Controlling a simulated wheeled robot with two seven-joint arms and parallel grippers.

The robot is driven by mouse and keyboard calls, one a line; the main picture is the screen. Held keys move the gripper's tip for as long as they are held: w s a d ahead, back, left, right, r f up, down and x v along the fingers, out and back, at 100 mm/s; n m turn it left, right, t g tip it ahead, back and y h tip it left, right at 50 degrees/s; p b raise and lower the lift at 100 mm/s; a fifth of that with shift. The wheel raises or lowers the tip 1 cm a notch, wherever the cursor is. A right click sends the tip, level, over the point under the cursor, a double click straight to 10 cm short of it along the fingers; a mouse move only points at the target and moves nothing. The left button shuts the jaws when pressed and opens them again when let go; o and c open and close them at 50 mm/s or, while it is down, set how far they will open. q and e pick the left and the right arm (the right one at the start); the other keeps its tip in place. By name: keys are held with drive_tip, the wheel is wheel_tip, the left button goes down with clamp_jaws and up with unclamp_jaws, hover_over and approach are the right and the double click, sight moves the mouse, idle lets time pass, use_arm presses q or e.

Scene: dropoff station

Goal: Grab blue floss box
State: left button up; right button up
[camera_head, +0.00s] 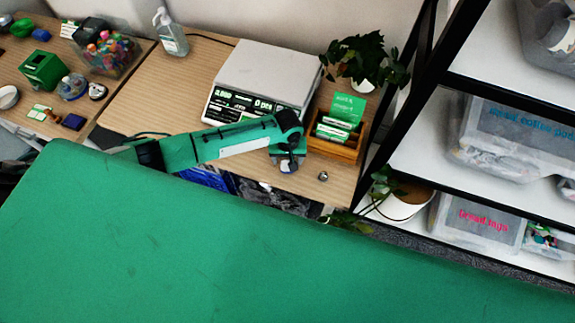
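My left arm reaches in from the left over the front of the wooden table, and my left gripper (287,162) points down near the table's front edge, in front of the scale. The gripper is small and partly hidden by its own wrist, so I cannot tell whether it is open or shut, or holds anything. I cannot clearly make out a blue floss box. A small blue item (41,35) lies at the far left, and a small dark blue box (73,121) lies on the left table. My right gripper is not in view.
A white scale (268,68) stands behind my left gripper, with a wooden card holder (337,148) to its right. A small metallic object (323,176) lies near the edge. A pump bottle (170,35) stands at the back. Shelves with bins (477,222) are at right.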

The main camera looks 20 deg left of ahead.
use_arm(q)
drive_tip(key=c, duration=0.9)
drive_tip(key=shift+r, duration=0.15)
